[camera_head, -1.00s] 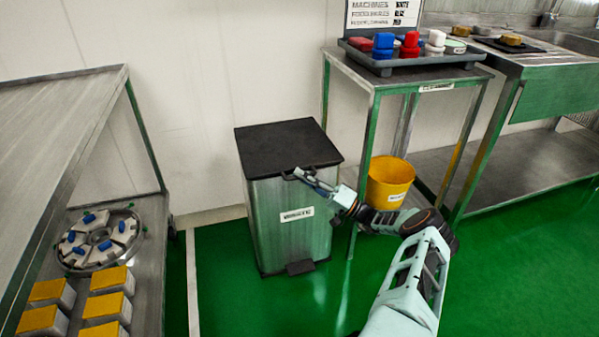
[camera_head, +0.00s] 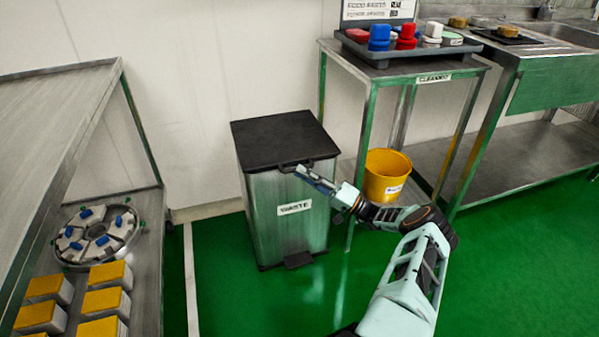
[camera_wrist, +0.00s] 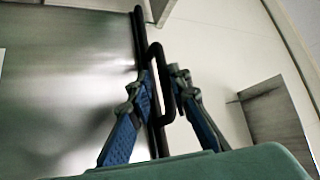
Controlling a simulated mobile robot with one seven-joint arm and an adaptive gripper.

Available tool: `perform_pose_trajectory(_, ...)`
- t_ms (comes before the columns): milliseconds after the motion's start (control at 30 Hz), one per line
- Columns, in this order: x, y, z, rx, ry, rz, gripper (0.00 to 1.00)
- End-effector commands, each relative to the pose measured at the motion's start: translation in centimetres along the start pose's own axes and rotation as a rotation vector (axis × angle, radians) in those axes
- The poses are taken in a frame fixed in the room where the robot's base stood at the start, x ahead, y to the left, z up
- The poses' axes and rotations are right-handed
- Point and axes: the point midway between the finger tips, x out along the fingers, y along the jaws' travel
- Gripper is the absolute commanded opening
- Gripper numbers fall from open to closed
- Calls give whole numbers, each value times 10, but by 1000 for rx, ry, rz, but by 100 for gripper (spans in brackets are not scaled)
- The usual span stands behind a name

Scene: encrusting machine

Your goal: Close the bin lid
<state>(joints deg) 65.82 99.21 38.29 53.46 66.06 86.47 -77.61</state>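The waste bin (camera_head: 289,217) is a grey metal box with a "WASTE" label and a pedal at its foot. Its black lid (camera_head: 283,139) lies flat across the top and looks closed. A dark handle (camera_head: 287,167) sticks out at the lid's front edge. My gripper (camera_head: 305,172) is at this handle, in front of the bin's upper right. In the wrist view, the black handle (camera_wrist: 154,52) reaches between the two blue-padded fingers of my gripper (camera_wrist: 163,85). The fingers stand apart; whether either touches the handle is unclear.
A steel table (camera_head: 378,70) with a tray of coloured containers stands right of the bin, a yellow bucket (camera_head: 386,178) beneath it. A shelf rack (camera_head: 70,100) with yellow-topped boxes stands left. Green floor is open in front of the bin.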

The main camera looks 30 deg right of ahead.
Motion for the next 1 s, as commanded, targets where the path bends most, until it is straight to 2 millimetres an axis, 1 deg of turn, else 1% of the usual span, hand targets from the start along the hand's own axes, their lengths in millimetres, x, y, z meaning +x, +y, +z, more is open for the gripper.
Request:
perform_pose_trajectory(33,-12,1,-1,0,4,3,17)
perform_pose_trajectory(200,-50,1,-1,-2,5,4,17)
perform_pose_trajectory(300,-70,1,0,-1,3,4,17)
perform_pose_trajectory(433,-89,1,0,-1,2,3,17)
perform_pose_trajectory(500,-96,1,0,0,1,3,17)
perform_pose_trajectory(633,-102,0,0,-1,0,2,17)
perform_pose_trajectory(1000,-102,0,0,0,0,2,17)
